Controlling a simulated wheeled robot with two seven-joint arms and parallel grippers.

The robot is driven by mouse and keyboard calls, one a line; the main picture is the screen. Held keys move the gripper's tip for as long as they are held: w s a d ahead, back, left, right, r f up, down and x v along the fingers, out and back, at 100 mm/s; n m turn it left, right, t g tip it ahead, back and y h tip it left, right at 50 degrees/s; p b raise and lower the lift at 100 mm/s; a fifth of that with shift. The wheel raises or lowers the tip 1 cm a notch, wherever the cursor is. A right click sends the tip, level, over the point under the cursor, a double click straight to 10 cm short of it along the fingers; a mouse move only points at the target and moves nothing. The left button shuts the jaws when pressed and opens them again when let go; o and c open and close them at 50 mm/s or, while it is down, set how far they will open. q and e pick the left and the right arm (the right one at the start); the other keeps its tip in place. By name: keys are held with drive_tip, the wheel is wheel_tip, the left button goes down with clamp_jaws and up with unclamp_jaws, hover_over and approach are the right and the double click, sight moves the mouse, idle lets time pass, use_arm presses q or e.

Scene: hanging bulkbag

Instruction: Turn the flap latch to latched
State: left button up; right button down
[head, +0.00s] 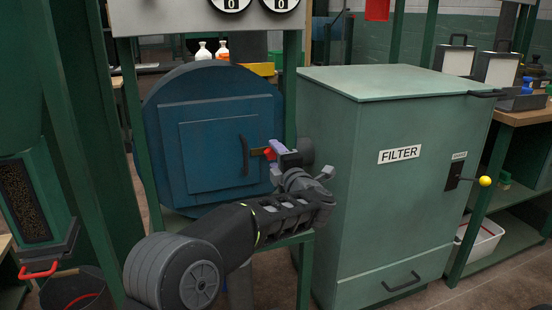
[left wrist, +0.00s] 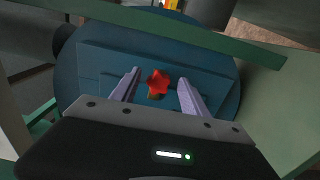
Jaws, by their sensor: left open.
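The flap latch is a red star-shaped knob on a brass-coloured piece at the right edge of the blue flap (head: 205,150). The red knob (head: 269,153) shows partly beside my gripper in the head view. In the left wrist view the red knob (left wrist: 158,82) sits between the two fingers, with a gap on either side. My left gripper (left wrist: 160,88) is open around the knob, and its pale fingers (head: 279,148) reach toward the flap from the right. Whether the fingertips reach past the knob, I cannot tell. My right gripper is not in view.
A green filter cabinet (head: 385,205) stands close to the right of my left arm. A green post (head: 292,90) rises beside the round blue housing (head: 160,110). A dark flap handle (head: 244,155) is just left of the knob. Two bottles (head: 212,50) stand behind.

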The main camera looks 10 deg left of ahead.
use_arm(q)
drive_tip(key=p+v, duration=0.1)
drive_tip(key=v, duration=0.7)
drive_tip(key=shift+p, duration=0.35)
drive_tip(key=shift+w+a, duration=0.1)
